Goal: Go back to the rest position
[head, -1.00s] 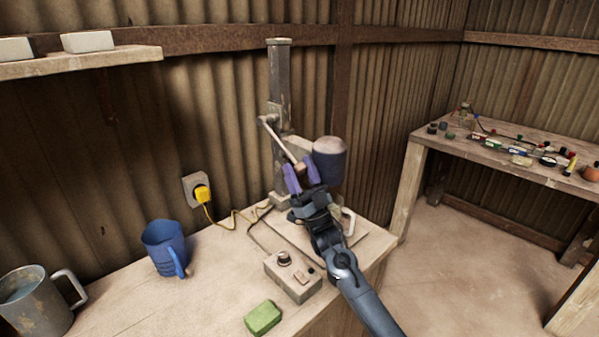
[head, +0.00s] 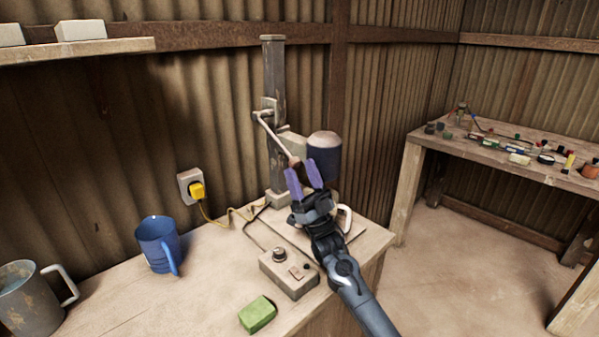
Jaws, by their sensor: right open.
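My right gripper (head: 303,173) has purple fingers and is open, with a gap between the fingertips. It is in front of the tile press (head: 275,130), close to the knob end of the press's lever (head: 276,138). I cannot tell whether the fingers touch the knob. The press has a tall grey column and a dark cylinder with a rounded top (head: 325,155) behind the gripper. My left gripper is not in view.
A control box (head: 289,273) with a knob and a green sponge (head: 257,314) sit near the bench's front. A blue mug (head: 158,243) and a grey mug (head: 32,298) stand to the left. A yellow plug (head: 197,190) has a cable. A second table (head: 500,150) holds small items.

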